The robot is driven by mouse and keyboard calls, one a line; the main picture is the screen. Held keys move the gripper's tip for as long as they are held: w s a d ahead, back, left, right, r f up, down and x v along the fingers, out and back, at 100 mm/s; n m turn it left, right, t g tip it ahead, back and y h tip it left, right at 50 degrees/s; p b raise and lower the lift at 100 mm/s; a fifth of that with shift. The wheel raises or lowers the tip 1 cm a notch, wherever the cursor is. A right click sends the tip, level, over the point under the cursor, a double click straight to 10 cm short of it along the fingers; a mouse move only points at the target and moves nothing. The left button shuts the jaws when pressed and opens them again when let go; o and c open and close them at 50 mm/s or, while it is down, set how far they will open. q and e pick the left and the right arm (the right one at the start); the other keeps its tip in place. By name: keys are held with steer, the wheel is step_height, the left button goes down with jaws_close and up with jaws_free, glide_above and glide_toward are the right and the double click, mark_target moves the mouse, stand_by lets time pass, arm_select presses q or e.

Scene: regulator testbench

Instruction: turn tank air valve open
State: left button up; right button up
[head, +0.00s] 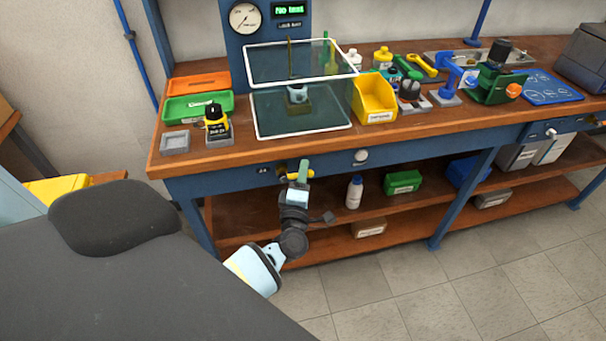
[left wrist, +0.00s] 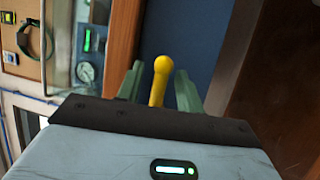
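The tank air valve shows as a yellow lever (head: 310,177) on the blue front rail under the bench top. In the left wrist view the lever (left wrist: 161,68) has a rounded knob end and stands between my two green fingers. My left gripper (head: 302,172) is at the lever, its arm reaching up from below. Its fingers (left wrist: 159,75) look parted, one on each side of the lever, with narrow gaps showing. The valve body behind the lever is mostly hidden by the gripper. My right gripper is not in view.
The wooden bench top (head: 240,150) overhangs the blue rail, with a white round knob (head: 361,156) to the right. A clear-panelled enclosure (head: 300,110) stands above. The lower shelf holds a white bottle (head: 354,192) and a green bin (head: 402,182). The floor in front is clear.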

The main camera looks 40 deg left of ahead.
arm_select(q)
jaws_close()
stand_by(0.3)
steer(key=shift+a, duration=0.1)
